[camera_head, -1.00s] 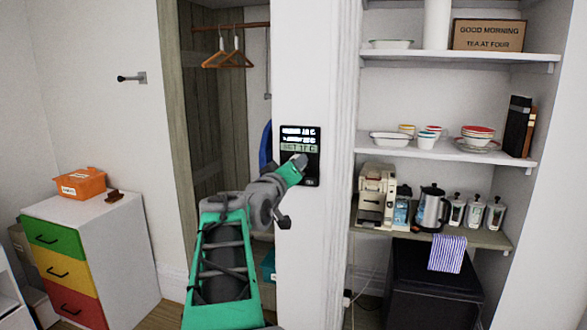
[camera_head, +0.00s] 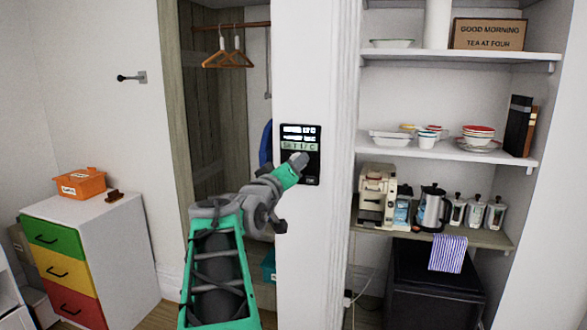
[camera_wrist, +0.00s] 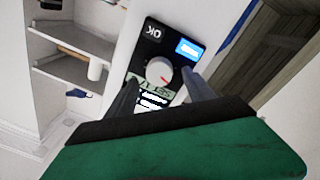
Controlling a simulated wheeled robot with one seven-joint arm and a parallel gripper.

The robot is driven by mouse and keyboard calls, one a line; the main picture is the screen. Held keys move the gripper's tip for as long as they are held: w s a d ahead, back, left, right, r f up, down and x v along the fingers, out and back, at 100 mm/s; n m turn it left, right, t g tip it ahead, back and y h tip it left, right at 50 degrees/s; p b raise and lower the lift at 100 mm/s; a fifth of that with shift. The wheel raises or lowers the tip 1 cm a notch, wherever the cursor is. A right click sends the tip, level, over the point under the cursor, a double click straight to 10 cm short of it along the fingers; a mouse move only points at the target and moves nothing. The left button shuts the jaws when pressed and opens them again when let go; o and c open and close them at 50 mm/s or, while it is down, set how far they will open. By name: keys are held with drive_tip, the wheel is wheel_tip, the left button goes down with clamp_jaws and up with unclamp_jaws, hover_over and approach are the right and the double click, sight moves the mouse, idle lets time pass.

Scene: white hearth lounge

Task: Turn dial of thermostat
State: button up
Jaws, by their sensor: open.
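The thermostat (camera_head: 300,140) is a black panel on the white wall post, with white display lines and a greenish line that appears to read SET 17 C. In the wrist view the thermostat (camera_wrist: 188,73) shows a round white dial (camera_wrist: 159,71) with a red mark, a blue label and an OK label. My gripper (camera_head: 302,160) is in front of the panel's lower part and hides the dial in the head view. In the wrist view my gripper (camera_wrist: 160,88) is open, its two dark fingers on either side of the dial's lower part. I cannot tell whether they touch it.
An open wardrobe with hangers (camera_head: 228,59) is left of the post. Shelves with bowls, a coffee machine (camera_head: 377,196) and a kettle (camera_head: 432,208) are on the right. A drawer cabinet (camera_head: 107,240) stands at the left. The wall around the thermostat is clear.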

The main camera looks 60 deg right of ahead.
drive_tip(key=a, duration=0.3)
drive_tip(key=a+b, duration=0.1)
drive_tip(key=a, duration=0.1)
drive_tip(key=shift+s+a+f, duration=0.15)
drive_tip(key=shift+s+a, duration=0.1)
drive_tip(key=shift+s, duration=0.1)
